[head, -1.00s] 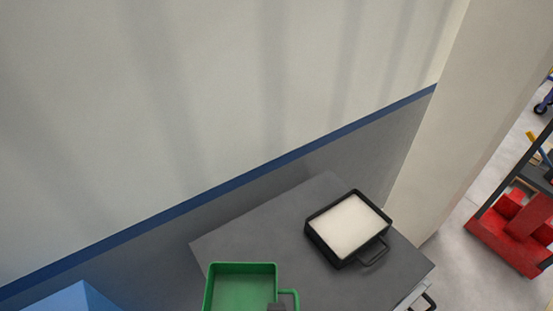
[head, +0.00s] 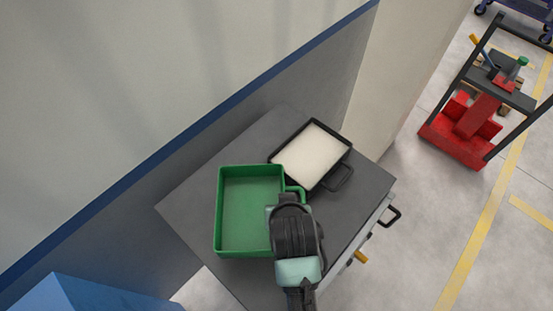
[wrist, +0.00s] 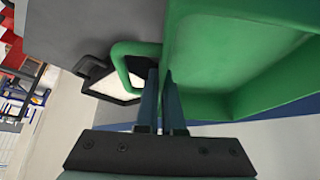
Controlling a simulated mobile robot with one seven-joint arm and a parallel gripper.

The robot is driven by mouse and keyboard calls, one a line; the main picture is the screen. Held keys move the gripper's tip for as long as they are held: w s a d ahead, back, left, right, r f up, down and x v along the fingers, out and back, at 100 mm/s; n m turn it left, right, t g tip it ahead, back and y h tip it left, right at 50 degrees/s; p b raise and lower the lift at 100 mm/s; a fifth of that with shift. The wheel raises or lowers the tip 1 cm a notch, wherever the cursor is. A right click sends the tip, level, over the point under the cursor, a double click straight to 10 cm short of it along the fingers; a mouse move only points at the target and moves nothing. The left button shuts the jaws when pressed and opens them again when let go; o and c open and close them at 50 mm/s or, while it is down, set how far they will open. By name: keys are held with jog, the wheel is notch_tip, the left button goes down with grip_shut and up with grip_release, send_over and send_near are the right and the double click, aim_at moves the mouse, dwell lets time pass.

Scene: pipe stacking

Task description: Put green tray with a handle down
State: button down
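The green tray with a handle (head: 248,205) is over the left part of the grey tabletop (head: 190,205) in the head view. It also fills the right of the wrist view (wrist: 250,60). Its handle (wrist: 122,60) sticks out beside the fingers. My gripper (head: 283,208) is at the tray's handle side. In the wrist view its two fingers (wrist: 161,100) are close together at the tray's side wall and appear shut on it; the exact contact is hidden. The tray looks empty. I cannot tell whether its underside touches the tabletop.
A black tray with white contents (head: 312,155) stands on the tabletop just behind and right of the green tray. Bare tabletop shows at the left and front right. A wall stands behind, a blue box (head: 90,295) at lower left, and a red and black cart (head: 470,125) at far right.

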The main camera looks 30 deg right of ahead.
jog(key=shift+f, duration=3.4)
jog(key=shift+f, duration=0.2)
jog(key=c, duration=1)
grip_release()
jog(key=shift+c, duration=0.2)
jog(key=shift+r, duration=0.25)
jog(key=v, duration=1.2)
jog(key=shift+f, duration=0.1)
